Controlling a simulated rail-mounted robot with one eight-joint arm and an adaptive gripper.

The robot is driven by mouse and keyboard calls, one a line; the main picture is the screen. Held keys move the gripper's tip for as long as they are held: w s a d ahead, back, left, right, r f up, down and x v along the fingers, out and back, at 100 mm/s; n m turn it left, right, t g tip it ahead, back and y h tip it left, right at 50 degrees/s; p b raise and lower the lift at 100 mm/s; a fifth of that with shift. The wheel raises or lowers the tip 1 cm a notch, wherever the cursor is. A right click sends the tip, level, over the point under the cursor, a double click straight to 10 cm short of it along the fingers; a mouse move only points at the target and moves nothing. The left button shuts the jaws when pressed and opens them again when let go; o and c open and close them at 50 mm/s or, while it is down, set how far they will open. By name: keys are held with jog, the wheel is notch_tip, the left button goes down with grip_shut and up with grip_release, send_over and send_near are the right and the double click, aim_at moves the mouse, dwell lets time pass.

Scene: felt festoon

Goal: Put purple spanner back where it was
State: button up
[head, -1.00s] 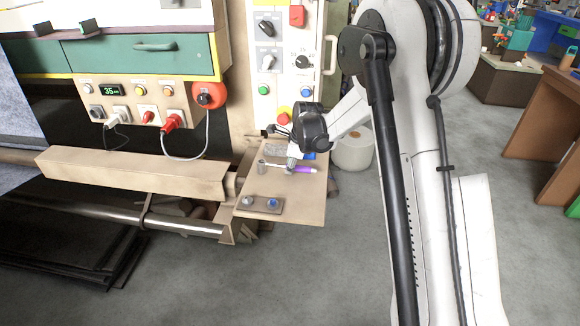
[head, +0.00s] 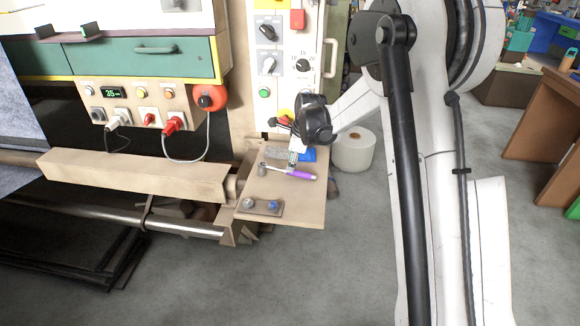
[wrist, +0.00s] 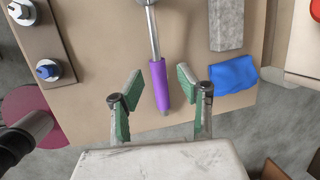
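The purple spanner (head: 300,175) lies on the small beige shelf (head: 298,211), its metal shaft and socket end pointing left in the head view. In the wrist view its purple handle (wrist: 160,86) points toward me, with the shaft running away to the top edge. My gripper (wrist: 159,77) is open, its green-padded fingers on either side of the handle's near end, with gaps on both sides. In the head view my gripper (head: 294,155) is just behind the handle. I cannot tell its exact height above the shelf.
A brown plate with two bolts (head: 259,207) sits at the shelf's front left. A grey block (wrist: 227,25) and a blue cloth (wrist: 233,76) lie right of the spanner in the wrist view. A control panel rises behind the shelf. A white roll (head: 353,151) stands on the floor.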

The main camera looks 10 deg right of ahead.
jog(key=s+r+n, duration=0.2)
jog(key=s+r, duration=0.3)
jog(key=r, duration=0.3)
jog(key=s+r+n, duration=0.3)
jog(key=s+r, duration=0.3)
jog(key=r, duration=0.2)
jog(key=s+r+n+t+h, duration=0.15)
jog(key=s+r+n, duration=0.4)
jog(key=s, duration=0.65)
jog(key=s+f+n+t, duration=0.2)
jog(key=s+n, duration=0.9)
jog(key=s, duration=0.6)
jog(key=shift+s+d+f+n+p, duration=0.15)
jog(key=shift+s+f+n+p, duration=0.2)
jog(key=shift+f, duration=0.15)
jog(key=shift+t, duration=0.25)
